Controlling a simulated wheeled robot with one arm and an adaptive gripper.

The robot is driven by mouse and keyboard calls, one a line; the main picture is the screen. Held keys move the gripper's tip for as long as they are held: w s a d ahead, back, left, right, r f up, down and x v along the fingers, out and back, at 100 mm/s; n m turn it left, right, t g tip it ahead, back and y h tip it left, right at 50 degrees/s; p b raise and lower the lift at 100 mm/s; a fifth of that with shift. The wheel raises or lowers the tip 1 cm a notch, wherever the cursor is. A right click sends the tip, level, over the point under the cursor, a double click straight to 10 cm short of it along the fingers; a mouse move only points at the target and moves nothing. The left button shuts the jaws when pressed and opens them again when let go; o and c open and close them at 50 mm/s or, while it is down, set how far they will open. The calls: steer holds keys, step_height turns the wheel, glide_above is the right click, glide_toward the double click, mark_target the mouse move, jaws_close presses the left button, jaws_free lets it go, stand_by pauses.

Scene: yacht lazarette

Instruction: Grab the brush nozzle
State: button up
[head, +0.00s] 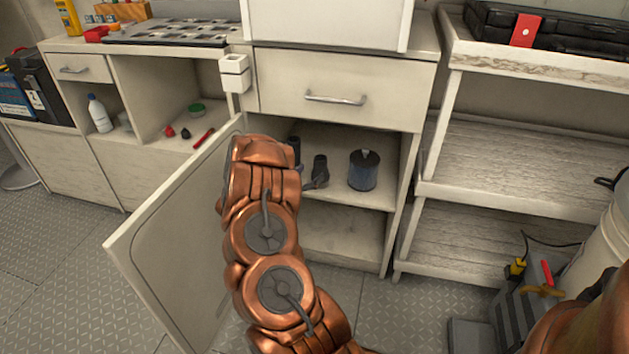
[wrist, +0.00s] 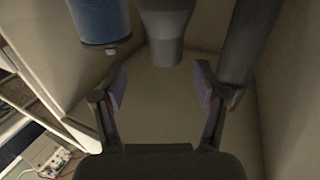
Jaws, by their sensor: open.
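A dark grey flared piece, which looks like the brush nozzle (head: 320,164), stands on the shelf inside the open cabinet. In the wrist view the nozzle (wrist: 166,32) is at the top middle, in line with the gap between my fingers and just beyond their tips. My gripper (wrist: 160,86) is open and empty, its two fingers spread wider than the nozzle's near end. They do not appear to touch it. In the head view my arm hides most of the gripper and the shelf's left part.
A blue canister (head: 363,171) stands right of the nozzle; it also shows in the wrist view (wrist: 100,22). A dark tube (wrist: 247,45) stands close on the nozzle's other side. The open cabinet door (head: 165,245) is left of my arm. A drawer (head: 335,88) sits above the shelf.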

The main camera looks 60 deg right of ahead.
mark_target(317, 164)
steer(key=shift+w+d+b, duration=0.2)
steer(key=shift+d+b, duration=0.2)
steer(key=shift+d, duration=0.85)
steer(key=shift+d+r+b, duration=0.15)
steer(key=shift+d+b, duration=0.35)
steer(key=shift+d, duration=0.75)
steer(key=shift+d+r+b, duration=0.15)
steer(key=shift+d+b, duration=0.35)
steer(key=shift+d, duration=0.75)
steer(key=shift+c, duration=0.4)
jaws_close()
